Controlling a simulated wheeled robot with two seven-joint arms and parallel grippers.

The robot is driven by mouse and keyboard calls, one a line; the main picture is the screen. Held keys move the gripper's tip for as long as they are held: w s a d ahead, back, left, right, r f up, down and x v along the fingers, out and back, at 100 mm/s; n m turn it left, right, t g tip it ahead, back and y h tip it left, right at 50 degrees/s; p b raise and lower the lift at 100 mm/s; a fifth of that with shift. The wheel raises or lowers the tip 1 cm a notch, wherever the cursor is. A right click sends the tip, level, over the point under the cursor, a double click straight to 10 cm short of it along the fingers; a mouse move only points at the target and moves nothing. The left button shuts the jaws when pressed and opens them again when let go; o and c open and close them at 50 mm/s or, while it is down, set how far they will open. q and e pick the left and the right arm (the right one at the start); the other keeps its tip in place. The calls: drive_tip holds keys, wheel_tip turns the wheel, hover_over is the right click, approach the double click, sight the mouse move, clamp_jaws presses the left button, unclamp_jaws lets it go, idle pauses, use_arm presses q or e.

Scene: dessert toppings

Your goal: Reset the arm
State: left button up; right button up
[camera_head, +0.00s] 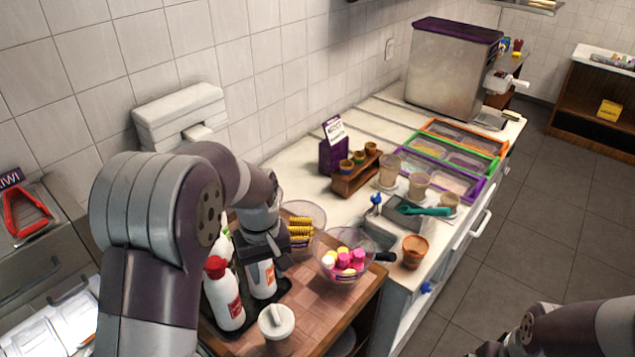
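My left arm comes in from the left and bends down over the wooden cart top. Its gripper (264,277) points down at a white bottle with an orange label (263,284). Dark finger parts show at both sides of this bottle. I cannot tell whether they touch it, and the bottle's top is hidden under the gripper. A white bottle with a red cap (226,300) stands just left of it. My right arm shows at the bottom right corner, over the floor, and its fingertips cannot be made out.
A brown cup (414,251), a small wooden rack (356,174) and topping trays (450,155) line the counter. The floor at right is clear.

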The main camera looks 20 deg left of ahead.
use_arm(q)
drive_tip(key=s+d+f+m+t+b, duration=0.1)
drive_tip(key=s+d+f+m+b, duration=0.5)
drive_tip(key=s+f+m+b, duration=0.1)
drive_tip(key=s+f+b, duration=0.1)
drive_tip(key=s+f, duration=0.1)
drive_tip(key=s, duration=0.1)
drive_tip(key=shift+s+d+f+m+b, duration=0.15)
drive_tip(key=shift+f+m+b, duration=0.2)
drive_tip(key=shift+m, duration=0.05)
